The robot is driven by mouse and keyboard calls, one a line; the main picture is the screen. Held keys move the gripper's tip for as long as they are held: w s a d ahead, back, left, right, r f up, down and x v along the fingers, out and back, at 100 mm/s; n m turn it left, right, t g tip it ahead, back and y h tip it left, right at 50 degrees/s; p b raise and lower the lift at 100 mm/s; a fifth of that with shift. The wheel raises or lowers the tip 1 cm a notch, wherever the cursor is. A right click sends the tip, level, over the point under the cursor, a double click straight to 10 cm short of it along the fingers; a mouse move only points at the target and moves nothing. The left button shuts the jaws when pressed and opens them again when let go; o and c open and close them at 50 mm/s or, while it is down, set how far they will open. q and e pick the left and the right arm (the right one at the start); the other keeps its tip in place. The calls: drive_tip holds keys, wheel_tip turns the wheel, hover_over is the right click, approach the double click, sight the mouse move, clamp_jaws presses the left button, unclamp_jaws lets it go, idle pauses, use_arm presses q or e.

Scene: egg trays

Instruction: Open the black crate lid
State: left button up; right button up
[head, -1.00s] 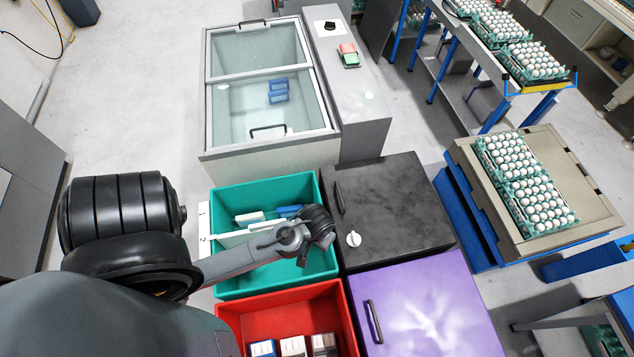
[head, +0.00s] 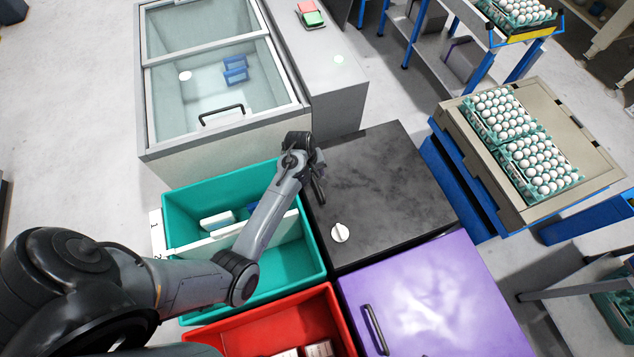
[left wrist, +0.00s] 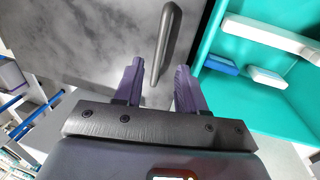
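The black crate lid (head: 385,190) lies closed and flat, with a dark bar handle (left wrist: 168,42) along its left edge. My left gripper (head: 316,168) is over that edge in the head view and partly covers the handle. In the left wrist view my left gripper (left wrist: 158,70) is open, its two purple-grey fingers apart. The near end of the handle lies in line with the gap between them; whether the fingers reach around it I cannot tell. My right gripper is not in view.
A teal crate (head: 310,262) with white and blue boxes stands left of the lid. A red crate (head: 338,318) and a purple lid (head: 430,300) are in front. A glass-topped freezer (head: 215,150) stands behind. Egg trays (head: 540,165) rest on a crate at right.

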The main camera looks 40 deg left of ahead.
use_arm(q)
drive_tip(key=f, duration=0.2)
drive_tip(key=w+f+b, duration=0.1)
drive_tip(key=f, duration=0.4)
drive_tip(key=shift+w+d+f, duration=0.15)
drive_tip(key=shift+d+f, duration=0.05)
drive_tip(key=shift+d, duration=0.1)
clamp_jaws()
